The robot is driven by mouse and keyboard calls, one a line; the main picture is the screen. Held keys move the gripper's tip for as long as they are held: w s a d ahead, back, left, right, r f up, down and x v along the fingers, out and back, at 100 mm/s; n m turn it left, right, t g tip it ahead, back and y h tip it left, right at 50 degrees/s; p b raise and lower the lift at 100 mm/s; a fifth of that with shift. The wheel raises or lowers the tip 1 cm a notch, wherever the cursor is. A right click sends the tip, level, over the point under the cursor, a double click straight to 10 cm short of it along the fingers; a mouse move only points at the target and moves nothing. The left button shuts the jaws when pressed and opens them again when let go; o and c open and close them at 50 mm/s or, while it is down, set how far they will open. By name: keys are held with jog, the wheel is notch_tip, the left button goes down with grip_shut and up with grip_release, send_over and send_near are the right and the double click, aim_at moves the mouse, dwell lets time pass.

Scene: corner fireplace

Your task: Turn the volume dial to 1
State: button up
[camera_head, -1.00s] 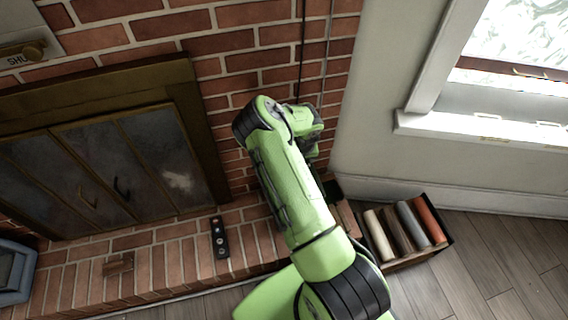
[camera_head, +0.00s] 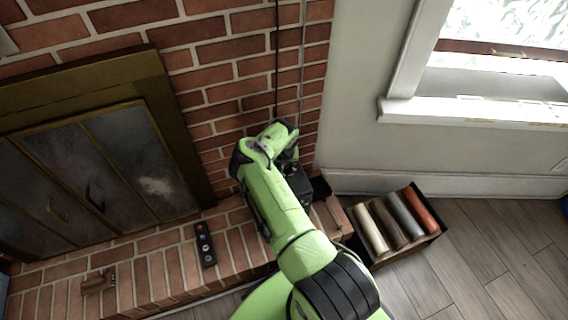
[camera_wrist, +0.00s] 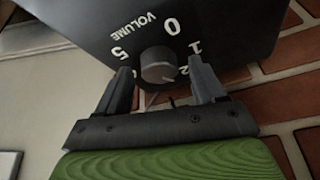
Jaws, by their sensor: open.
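The volume dial (camera_wrist: 158,66) is a round dark grey knob on a black box (camera_wrist: 222,28) in the wrist view. White marks around it read VOLUME, 0, 1, 2 and 5. I cannot make out which number the dial points at. My gripper (camera_wrist: 161,74) is open, with one finger on each side of the dial. I cannot tell whether the fingers touch it. In the head view my own arm hides the dial and most of my gripper.
A black remote-like object (camera_head: 205,245) and a small brown block (camera_head: 98,281) lie on the brick hearth (camera_head: 150,275). The shut fireplace doors (camera_head: 85,180) are at left. A crate (camera_head: 436,232) of coloured rolls stands on the floor beside the hearth. A window (camera_head: 490,80) is at upper right.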

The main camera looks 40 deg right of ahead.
jog(key=c, duration=1.1)
jog(key=shift+o, duration=0.2)
jog(key=shift+r+n, duration=0.1)
jog(key=shift+n, duration=0.2)
jog(key=n, duration=0.2)
jog(key=n+t+y, duration=0.1)
jog(key=shift+d+n+y+p, duration=0.15)
jog(key=shift+n+y+p, duration=0.15)
jog(key=shift+n, duration=0.1)
jog(key=n+y+b, duration=0.1)
jog(key=n, duration=0.2)
jog(key=shift+d, duration=0.1)
jog(key=shift+n+y+b, duration=0.6)
jog(key=shift+n+y, duration=0.1)
jog(key=shift+n, duration=0.9)
